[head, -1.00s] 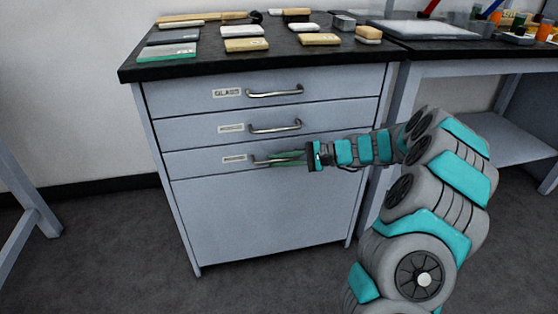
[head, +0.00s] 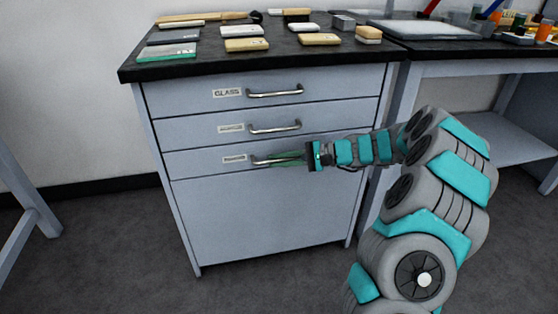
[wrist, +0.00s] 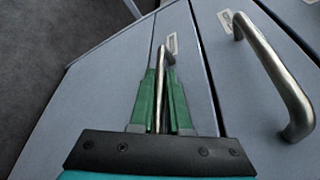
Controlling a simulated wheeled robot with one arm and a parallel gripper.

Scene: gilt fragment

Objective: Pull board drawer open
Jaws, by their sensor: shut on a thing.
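The lowest drawer (head: 205,165) of the grey cabinet has a small label too blurred to read for certain and a metal bar handle (head: 258,163). Its front looks flush with the cabinet. My gripper (head: 283,159) reaches in from the right, with its green fingers at this handle. In the wrist view, the handle (wrist: 168,58) runs between the two green fingers (wrist: 161,95), which are shut on it. The fingers hide part of the bar.
Above are a middle drawer (head: 195,129) and a top drawer labelled GLASS (head: 185,95), both shut with bar handles. The black worktop (head: 150,72) carries several flat samples. A desk (head: 480,67) adjoins at right. Floor in front is clear.

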